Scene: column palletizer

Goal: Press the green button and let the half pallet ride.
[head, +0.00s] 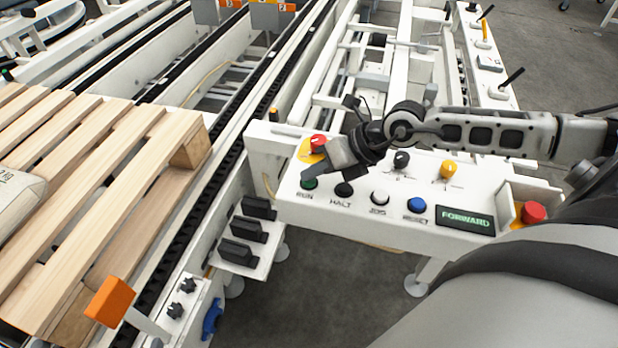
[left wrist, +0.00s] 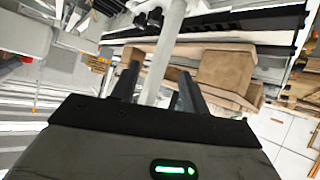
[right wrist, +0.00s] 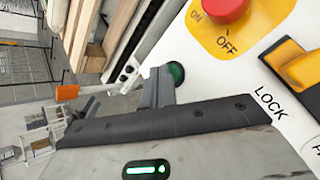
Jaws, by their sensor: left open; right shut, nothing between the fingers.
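The green button (head: 309,184) is at the left front of the white control panel (head: 350,210), above the label RUN. My right gripper (head: 318,175) is shut and empty, its tip right at the green button from behind. In the right wrist view its fingers (right wrist: 158,86) overlap the near side of the green button (right wrist: 177,72); I cannot tell whether they touch it. The wooden pallet (head: 75,160) lies on the conveyor at the left, with part of a sack (head: 15,205) on it. My left gripper (left wrist: 155,88) is open and shows only in its wrist view.
A red knob (head: 318,143) on a yellow plate sits behind my right gripper. Black, white and blue buttons (head: 417,205) line the panel front. The display (head: 465,219) reads FORWARD; a red stop button (head: 533,212) is at the right. An orange-topped post (head: 110,301) stands beside the pallet.

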